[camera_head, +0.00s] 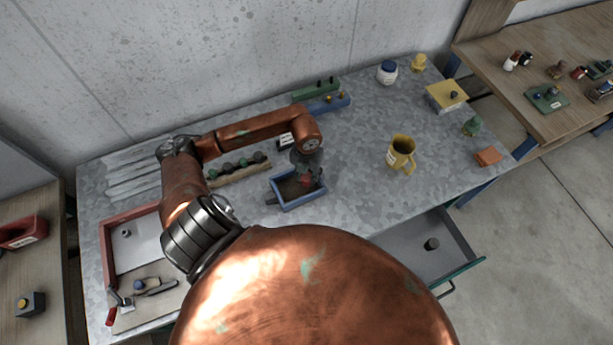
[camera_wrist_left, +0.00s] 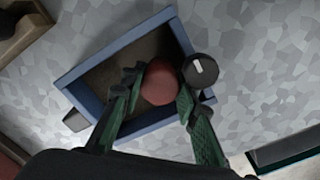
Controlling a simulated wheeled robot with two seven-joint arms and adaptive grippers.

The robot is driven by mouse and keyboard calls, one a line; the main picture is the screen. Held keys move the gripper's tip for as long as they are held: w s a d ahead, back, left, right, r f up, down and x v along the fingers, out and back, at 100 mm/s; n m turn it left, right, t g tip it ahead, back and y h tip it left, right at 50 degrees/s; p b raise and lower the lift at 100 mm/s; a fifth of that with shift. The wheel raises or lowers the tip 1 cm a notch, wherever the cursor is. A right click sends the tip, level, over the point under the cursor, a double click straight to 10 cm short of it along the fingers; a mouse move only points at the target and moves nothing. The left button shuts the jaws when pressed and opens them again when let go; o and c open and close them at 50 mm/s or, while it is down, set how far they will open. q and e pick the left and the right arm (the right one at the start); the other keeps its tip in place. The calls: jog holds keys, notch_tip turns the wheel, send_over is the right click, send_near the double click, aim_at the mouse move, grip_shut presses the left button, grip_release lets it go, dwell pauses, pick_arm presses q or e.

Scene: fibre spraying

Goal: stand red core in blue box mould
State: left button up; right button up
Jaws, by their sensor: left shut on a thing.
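The blue box mould (camera_head: 297,204) is an open-topped tray with a dark brown inside, on the grey table. It also shows in the left wrist view (camera_wrist_left: 85,98). My left gripper (camera_head: 305,174) is over the mould. In the left wrist view its green-padded fingers (camera_wrist_left: 158,92) are on both sides of the red core (camera_wrist_left: 160,82), shut on it. The core appears over the mould near one side wall. The core's lower end is hidden, so I cannot tell whether it touches the mould floor. My right gripper is not in view.
A black round piece with a white mark (camera_wrist_left: 200,70) shows beside the core. A yellow mug (camera_head: 401,152) stands to the right. A rack of dark knobs (camera_head: 237,168) is left of the mould. A red-rimmed tray (camera_head: 104,250) lies at left. An open drawer (camera_head: 420,262) juts out in front.

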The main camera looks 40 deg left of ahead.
aim_at(307, 176)
pick_arm(q)
jog(key=o, duration=0.9)
jog(key=shift+f, duration=0.1)
notch_tip(307, 176, up, 12)
jog(key=shift+r+b, duration=0.15)
jog(key=shift+b, duration=0.6)
